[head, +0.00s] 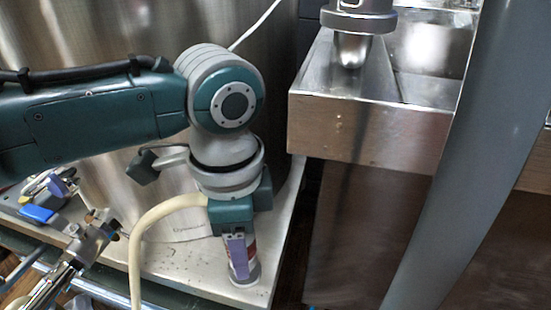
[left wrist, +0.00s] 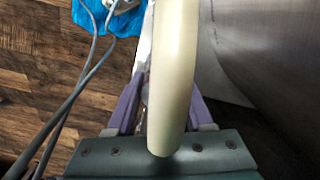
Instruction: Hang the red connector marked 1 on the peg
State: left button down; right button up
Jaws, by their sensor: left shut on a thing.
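My left gripper (head: 240,262) points down at the lower middle of the head view, its purple fingers shut on a connector (head: 252,247). A red band shows on the connector beside the near finger, and a pale metal end (head: 245,275) shows below. I cannot read a number on it. A cream hose (head: 140,230) runs from the gripper to the left and down. In the left wrist view the hose (left wrist: 173,70) passes between the purple fingers (left wrist: 163,105) and hides most of the connector. I cannot make out the peg. My right gripper is not in view.
A large steel vessel (head: 110,45) stands behind my left arm, on a metal platform (head: 190,262). A steel sink (head: 370,125) is at the right, with a metal fitting (head: 352,45) above it. Metal fittings (head: 75,255) and a blue-grey tool (head: 45,205) lie at the left.

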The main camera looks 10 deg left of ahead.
pick_arm(q)
jog(key=shift+f+b, duration=0.95)
jog(key=shift+f, duration=0.4)
jog(key=shift+c, duration=1)
grip_release()
jog(key=shift+r, duration=0.1)
